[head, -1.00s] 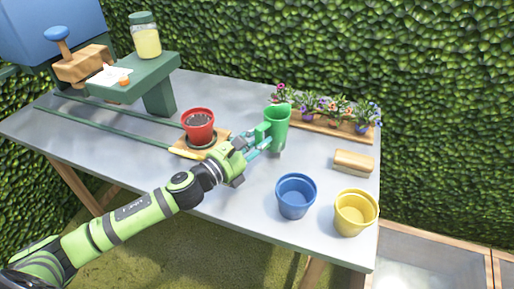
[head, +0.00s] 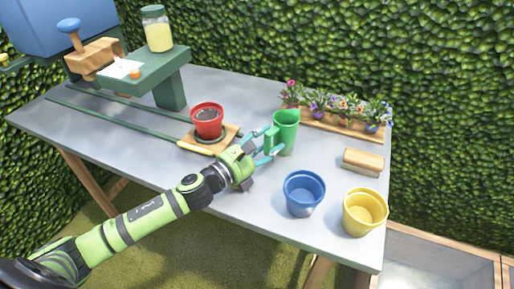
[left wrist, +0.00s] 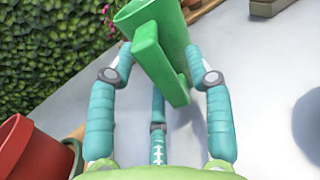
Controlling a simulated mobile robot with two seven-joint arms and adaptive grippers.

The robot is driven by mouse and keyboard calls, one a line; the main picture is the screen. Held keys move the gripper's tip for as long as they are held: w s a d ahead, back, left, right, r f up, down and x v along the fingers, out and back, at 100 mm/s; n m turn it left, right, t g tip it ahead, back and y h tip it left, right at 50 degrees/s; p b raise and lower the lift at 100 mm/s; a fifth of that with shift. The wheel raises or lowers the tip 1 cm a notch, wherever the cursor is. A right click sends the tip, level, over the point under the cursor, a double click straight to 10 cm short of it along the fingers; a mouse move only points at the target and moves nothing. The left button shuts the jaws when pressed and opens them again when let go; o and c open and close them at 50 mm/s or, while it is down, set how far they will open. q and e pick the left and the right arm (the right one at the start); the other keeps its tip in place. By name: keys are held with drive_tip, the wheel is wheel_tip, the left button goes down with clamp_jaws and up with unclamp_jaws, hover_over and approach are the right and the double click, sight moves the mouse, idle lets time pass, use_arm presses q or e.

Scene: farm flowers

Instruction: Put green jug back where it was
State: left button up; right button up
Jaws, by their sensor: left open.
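The green jug (head: 287,131) stands upright on the grey table, in front of the flower tray. In the left wrist view the jug (left wrist: 160,35) shows at top centre, with its handle facing me. My left gripper (head: 266,146) is at the jug's left side. In the left wrist view the fingers of my left gripper (left wrist: 160,78) are spread apart, with the jug's handle between their tips. I cannot tell whether a finger touches the handle. My right gripper is not in view.
A red pot (head: 207,122) of soil sits on a wooden board (head: 228,136) left of the gripper. A blue pot (head: 303,194), a yellow pot (head: 365,212) and a brush-like block (head: 362,161) stand to the right. The flower tray (head: 345,131) is behind.

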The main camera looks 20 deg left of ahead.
use_arm(q)
drive_tip(key=b+v, duration=0.1)
drive_tip(key=v, duration=0.5)
drive_tip(key=shift+s+f+b, duration=0.1)
drive_tip(key=shift+s+b, duration=0.1)
drive_tip(key=shift+b, duration=0.1)
drive_tip(key=b+v, duration=0.1)
drive_tip(key=v, duration=0.4)
drive_tip(key=shift+w, duration=0.1)
drive_tip(key=shift+s+a, duration=0.25)
drive_tip(key=shift+s, duration=0.1)
drive_tip(key=shift+r, duration=0.25)
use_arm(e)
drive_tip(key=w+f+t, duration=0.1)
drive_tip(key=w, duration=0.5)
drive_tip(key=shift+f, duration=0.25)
